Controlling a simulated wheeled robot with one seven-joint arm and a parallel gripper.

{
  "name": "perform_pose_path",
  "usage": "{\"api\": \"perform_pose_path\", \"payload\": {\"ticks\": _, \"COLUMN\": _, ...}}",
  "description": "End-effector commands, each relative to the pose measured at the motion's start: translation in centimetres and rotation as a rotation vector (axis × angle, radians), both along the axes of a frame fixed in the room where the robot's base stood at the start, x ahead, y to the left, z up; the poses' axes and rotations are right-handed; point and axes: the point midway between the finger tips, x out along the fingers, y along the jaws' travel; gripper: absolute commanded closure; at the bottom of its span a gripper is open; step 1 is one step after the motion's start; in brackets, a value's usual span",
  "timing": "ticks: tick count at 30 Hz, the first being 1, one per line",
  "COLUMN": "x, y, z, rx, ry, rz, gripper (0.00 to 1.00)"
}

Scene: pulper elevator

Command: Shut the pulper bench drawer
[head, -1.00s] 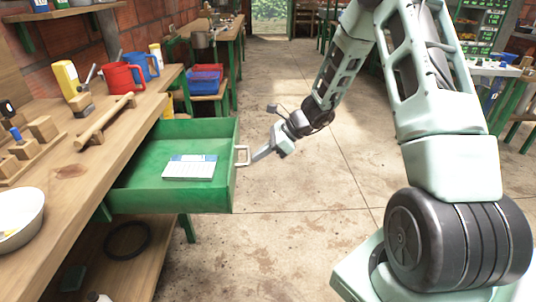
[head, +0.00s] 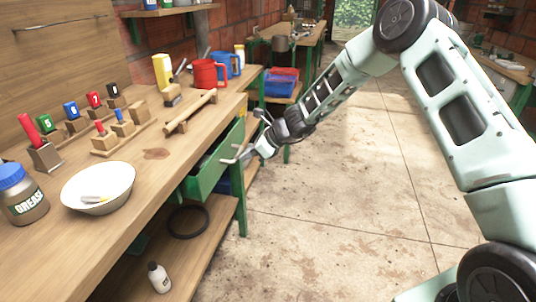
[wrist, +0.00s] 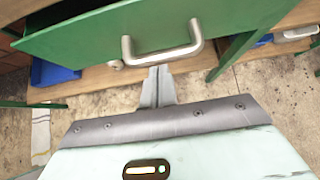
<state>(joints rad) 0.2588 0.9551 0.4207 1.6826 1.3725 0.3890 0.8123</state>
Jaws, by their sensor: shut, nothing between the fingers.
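The green pulper bench drawer (head: 212,166) sits under the wooden bench top and still stands out a little from the bench in the head view. Its green front (wrist: 100,35) and metal bar handle (wrist: 163,50) fill the top of the wrist view. The handle also shows in the head view (head: 240,154). My gripper (head: 254,152) is at the drawer front, its fingers shut and empty. In the wrist view its fingertips (wrist: 159,70) are just below the handle bar, close to the front; whether they touch it I cannot tell. The drawer's inside is mostly hidden by the bench top.
The bench top (head: 150,185) holds a white bowl (head: 98,187), a grease jar (head: 22,195), a wooden rod (head: 190,112) and red and blue mugs. A black ring (head: 188,222) and a bottle (head: 159,277) are on the lower shelf. The floor to the right is clear.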

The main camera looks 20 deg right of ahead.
Motion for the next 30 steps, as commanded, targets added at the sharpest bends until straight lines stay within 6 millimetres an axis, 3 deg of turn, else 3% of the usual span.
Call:
{"api": "perform_pose_path", "payload": {"ticks": 9, "x": 1.8, "y": 2.7, "z": 0.0, "rx": 0.000, "ry": 0.000, "rz": 0.000, "gripper": 1.00}}
{"api": "perform_pose_path", "payload": {"ticks": 30, "x": 2.2, "y": 2.7, "z": 0.0, "rx": 0.004, "ry": -0.004, "rz": 0.002, "gripper": 1.00}}
